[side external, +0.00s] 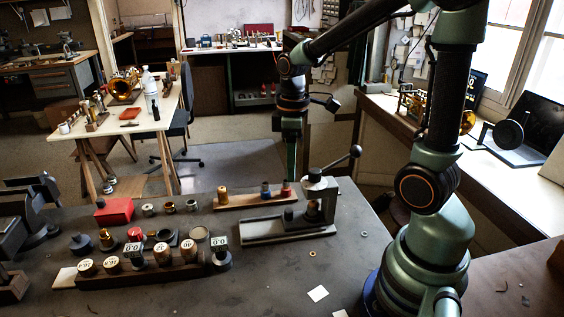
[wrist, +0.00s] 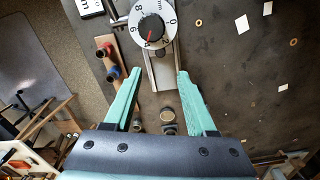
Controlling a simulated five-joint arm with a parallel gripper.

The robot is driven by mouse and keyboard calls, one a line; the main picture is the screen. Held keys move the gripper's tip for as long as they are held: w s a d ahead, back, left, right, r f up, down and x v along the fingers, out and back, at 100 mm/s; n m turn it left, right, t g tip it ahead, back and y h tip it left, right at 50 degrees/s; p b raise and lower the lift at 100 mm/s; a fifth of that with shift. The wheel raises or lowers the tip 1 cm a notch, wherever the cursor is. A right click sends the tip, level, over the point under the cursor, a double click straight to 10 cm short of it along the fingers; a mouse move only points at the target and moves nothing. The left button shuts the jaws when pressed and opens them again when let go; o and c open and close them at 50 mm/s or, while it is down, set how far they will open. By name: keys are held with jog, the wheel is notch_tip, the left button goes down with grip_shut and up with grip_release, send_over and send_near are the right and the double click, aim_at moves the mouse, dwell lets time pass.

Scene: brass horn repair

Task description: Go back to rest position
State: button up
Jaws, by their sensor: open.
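My gripper (wrist: 160,74) is open and empty in the wrist view, its two green fingers wide apart. In the side external view my gripper (side external: 291,174) hangs above the far side of the dark workbench (side external: 270,285), behind the lever press. The grey lever press (side external: 316,200) with its black-knobbed handle stands at the bench's right part. In the wrist view, a round white dial (wrist: 152,28) with a red pointer lies just beyond my fingertips. Nothing is between the fingers at their own height; bench items show below.
A wooden strip (side external: 245,199) with small parts stands left of the press. A red box (side external: 114,211), several small cylinders and a dark rack (side external: 140,274) of labelled round pieces crowd the left bench. Flat white pieces (side external: 318,293) and rings lie on the mostly free front right area.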

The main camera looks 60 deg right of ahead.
jog(key=shift+r, duration=0.1)
jog(key=s+a+r+m+t, duration=0.3)
jog(key=a+r+m+t, duration=0.2)
jog(key=a+r, duration=0.3)
jog(key=shift+m+t, duration=0.3)
jog(key=shift+m, duration=0.2)
